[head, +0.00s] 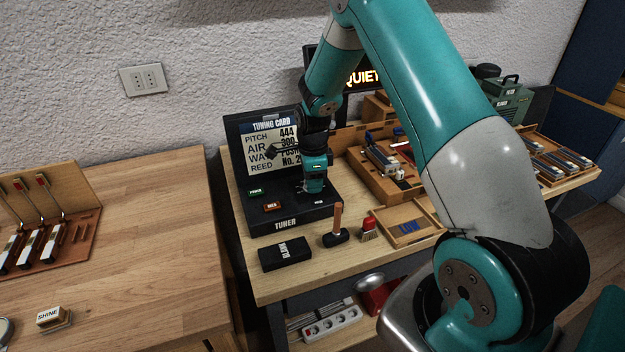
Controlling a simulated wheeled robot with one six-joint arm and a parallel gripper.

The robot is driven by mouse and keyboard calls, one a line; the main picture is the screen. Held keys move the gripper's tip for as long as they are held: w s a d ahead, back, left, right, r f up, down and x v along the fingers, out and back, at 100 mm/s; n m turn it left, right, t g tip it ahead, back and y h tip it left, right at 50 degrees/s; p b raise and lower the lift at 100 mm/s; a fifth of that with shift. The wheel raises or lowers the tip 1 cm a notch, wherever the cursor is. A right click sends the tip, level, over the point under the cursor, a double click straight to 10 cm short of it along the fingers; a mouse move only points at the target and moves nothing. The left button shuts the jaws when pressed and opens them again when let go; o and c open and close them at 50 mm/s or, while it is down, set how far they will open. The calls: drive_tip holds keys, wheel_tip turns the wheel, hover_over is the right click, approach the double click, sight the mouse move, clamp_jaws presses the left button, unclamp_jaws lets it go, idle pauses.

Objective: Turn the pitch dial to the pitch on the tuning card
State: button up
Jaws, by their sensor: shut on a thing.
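The black tuner (290,207) stands on the wooden bench, its sloped top facing me. The tuning card (262,152) stands at its back and reads pitch 444, air 300, a partly covered line and reed No. 2. My gripper (313,189) points down at the right part of the tuner's top and is shut on the pitch dial. The dial is hidden by the gripper, so its setting cannot be read.
A wooden tray (408,222) is to the right. A lit QUIET sign (364,77) stands behind my arm.

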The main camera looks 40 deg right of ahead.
idle(0.4)
drive_tip(key=o, duration=0.9)
drive_tip(key=shift+c, duration=0.2)
drive_tip(key=shift+r, duration=0.1)
wheel_tip(320, 180, up, 17)
drive_tip(key=b, duration=0.2)
drive_tip(key=shift+r, duration=0.15)
